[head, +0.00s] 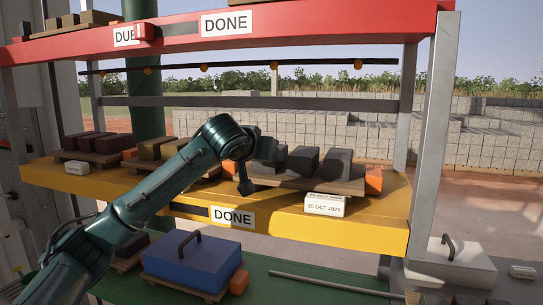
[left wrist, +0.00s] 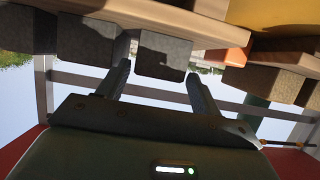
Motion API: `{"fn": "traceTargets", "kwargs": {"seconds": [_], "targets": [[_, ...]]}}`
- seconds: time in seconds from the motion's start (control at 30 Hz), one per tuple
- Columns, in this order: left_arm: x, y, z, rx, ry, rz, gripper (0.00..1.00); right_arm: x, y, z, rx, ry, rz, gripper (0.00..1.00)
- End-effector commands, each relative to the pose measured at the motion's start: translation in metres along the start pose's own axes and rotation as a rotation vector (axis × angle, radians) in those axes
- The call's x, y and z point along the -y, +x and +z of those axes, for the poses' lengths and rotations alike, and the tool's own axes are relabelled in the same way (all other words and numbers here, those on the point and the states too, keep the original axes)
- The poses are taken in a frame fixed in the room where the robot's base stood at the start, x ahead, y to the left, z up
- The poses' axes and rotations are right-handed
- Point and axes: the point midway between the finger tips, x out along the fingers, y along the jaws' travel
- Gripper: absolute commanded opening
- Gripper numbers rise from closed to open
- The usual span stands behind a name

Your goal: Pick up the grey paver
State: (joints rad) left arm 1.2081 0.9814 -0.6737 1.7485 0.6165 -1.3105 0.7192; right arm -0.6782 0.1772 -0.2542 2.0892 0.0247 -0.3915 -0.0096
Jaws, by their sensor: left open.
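Several grey pavers stand in a row on a wooden board (head: 318,184) on the right part of the yellow shelf (head: 375,218). The leftmost grey paver (head: 267,154) is partly hidden by my left gripper (head: 250,168); the middle one (head: 303,160) and the right one (head: 337,163) are clear of it. In the left wrist view, which is upside down, my left gripper (left wrist: 160,86) is open. A grey paver (left wrist: 163,57) shows between the lines of its two fingers, and another grey paver (left wrist: 85,40) is to the left. Contact cannot be told. My right gripper is not in view.
Brown pavers and dark red pavers (head: 98,143) share the yellow shelf to the left. An orange block (head: 374,180) sits at the board's right end. The red shelf (head: 285,20) is above. A blue block with a handle (head: 192,261) is below.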

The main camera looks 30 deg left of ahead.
Motion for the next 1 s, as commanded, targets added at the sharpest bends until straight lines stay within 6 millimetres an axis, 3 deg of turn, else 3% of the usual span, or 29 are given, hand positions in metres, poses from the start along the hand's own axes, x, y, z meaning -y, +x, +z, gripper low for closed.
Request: {"fn": "traceTargets", "kwargs": {"seconds": [0.23, 0.5, 0.8, 1.0], "targets": [[0.0, 0.019, -0.001, 0.001, 0.001, -0.001, 0.65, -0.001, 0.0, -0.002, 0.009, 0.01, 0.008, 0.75], [-0.001, 0.056, -0.001, 0.0, 0.0, 0.0, 0.65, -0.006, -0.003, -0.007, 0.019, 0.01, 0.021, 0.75], [-0.001, 0.061, 0.001, -0.002, 0.001, 0.0, 0.65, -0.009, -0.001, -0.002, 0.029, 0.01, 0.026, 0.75], [-0.001, 0.061, 0.001, -0.001, 0.001, 0.0, 0.49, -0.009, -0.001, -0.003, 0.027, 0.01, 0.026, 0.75]]}}
